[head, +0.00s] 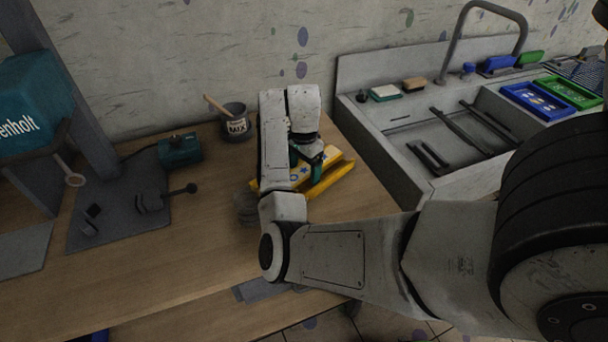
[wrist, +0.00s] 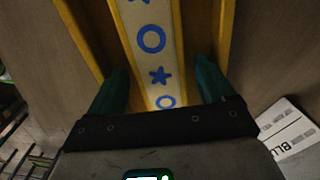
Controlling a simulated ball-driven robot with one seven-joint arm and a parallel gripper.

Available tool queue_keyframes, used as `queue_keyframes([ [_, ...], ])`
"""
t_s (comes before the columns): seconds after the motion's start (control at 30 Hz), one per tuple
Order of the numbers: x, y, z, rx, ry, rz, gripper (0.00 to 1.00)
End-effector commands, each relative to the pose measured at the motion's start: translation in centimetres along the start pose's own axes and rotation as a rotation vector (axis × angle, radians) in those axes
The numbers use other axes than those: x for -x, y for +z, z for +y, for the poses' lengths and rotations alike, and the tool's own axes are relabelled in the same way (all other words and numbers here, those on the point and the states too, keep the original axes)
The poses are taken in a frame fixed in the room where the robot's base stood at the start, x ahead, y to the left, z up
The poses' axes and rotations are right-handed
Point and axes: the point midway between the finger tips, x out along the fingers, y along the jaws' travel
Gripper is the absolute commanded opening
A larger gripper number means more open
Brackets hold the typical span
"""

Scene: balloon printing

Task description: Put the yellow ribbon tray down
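The yellow ribbon tray (head: 333,179) is on or just above the wooden table near its right edge; I cannot tell whether it touches the wood. In the wrist view its yellow side rails (wrist: 231,35) flank a white ribbon strip (wrist: 151,40) with blue stars and rings. My gripper (head: 312,163) is over the tray, pointing down. Its two green fingers (wrist: 160,85) stand apart, one on each side of the strip. The fingertips' contact with the tray is unclear, and my arm hides part of the tray in the head view.
A grey MIX pot (head: 236,124) with a stick stands behind my gripper. A teal box (head: 180,150) and a dark machine base (head: 120,200) are to the left. A sink (head: 440,140) adjoins on the right.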

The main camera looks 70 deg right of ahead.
Motion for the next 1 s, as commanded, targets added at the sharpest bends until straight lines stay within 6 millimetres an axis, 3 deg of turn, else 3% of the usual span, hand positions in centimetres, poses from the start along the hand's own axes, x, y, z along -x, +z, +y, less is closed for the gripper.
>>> queue_keyframes([
  [0.07, 0.02, 0.0, 0.0, 0.0, 0.0, 0.0, 0.74],
  [0.73, 0.09, -0.01, -0.02, 0.0, -0.001, 0.001, 0.1],
  [1.0, 1.01, -0.03, -0.07, -0.001, -0.002, 0.002, 0.1],
])
